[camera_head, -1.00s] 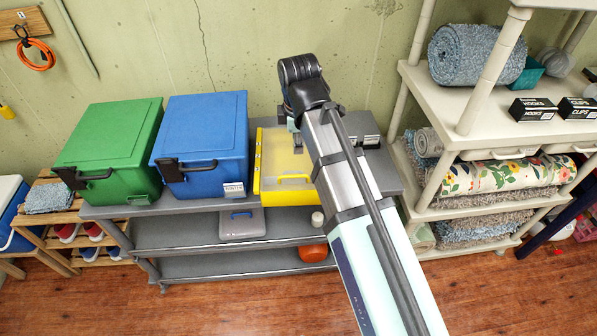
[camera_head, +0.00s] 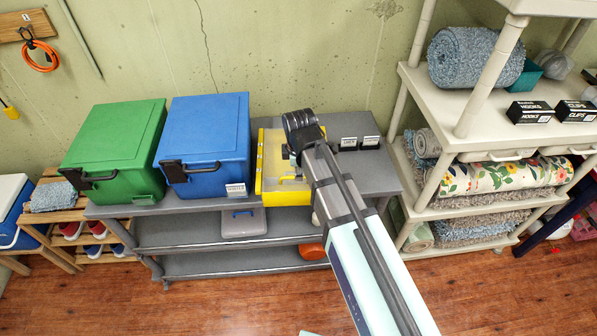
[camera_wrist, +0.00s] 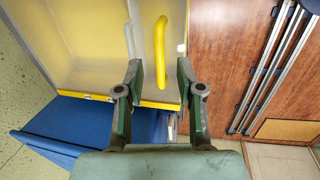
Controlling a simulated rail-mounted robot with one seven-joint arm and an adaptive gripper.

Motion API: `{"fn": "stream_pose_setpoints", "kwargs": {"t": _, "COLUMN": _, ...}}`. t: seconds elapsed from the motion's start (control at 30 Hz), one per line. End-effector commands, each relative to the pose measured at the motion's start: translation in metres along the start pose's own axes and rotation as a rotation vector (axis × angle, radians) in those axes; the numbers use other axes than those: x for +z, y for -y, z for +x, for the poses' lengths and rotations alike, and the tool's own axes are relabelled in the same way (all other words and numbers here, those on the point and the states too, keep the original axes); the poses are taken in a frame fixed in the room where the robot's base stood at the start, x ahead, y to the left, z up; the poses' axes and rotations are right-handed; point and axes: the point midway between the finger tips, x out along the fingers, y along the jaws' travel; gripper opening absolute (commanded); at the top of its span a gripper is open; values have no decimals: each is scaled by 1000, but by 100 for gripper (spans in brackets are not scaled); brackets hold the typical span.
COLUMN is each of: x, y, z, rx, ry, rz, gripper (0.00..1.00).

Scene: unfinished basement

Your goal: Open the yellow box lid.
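The yellow box (camera_head: 268,190) sits on the grey shelf's top, right of the blue box, with a pale translucent top panel (camera_head: 273,150). The lid looks shut. In the head view my wrist covers its right part. The wrist view shows the yellow box (camera_wrist: 90,85) at upper left and its curved yellow handle (camera_wrist: 159,50) on the front face. My gripper (camera_wrist: 160,75) is open and empty. In the head view the fingers are mostly hidden.
The blue box (camera_head: 205,135) stands close on the left, with the green box (camera_head: 115,150) beyond it. Small black label holders (camera_head: 371,142) stand on the grey shelf (camera_head: 380,180) to the right. A cream shelf unit (camera_head: 440,100) bounds the right side.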

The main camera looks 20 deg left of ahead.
Motion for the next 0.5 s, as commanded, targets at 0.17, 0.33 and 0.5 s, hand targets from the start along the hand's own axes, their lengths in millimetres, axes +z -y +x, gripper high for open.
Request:
{"fn": "stream_pose_setpoints", "kwargs": {"t": 0.17, "x": 0, "y": 0, "z": 19, "rx": -2, "ry": 1, "rz": 0, "gripper": 37}}
{"fn": "stream_pose_setpoints", "kwargs": {"t": 0.33, "x": 0, "y": 0, "z": 28, "rx": 0, "ry": 0, "rz": 0, "gripper": 37}}
{"fn": "stream_pose_setpoints", "kwargs": {"t": 0.5, "x": 0, "y": 0, "z": 31, "rx": 0, "ry": 0, "rz": 0, "gripper": 37}}
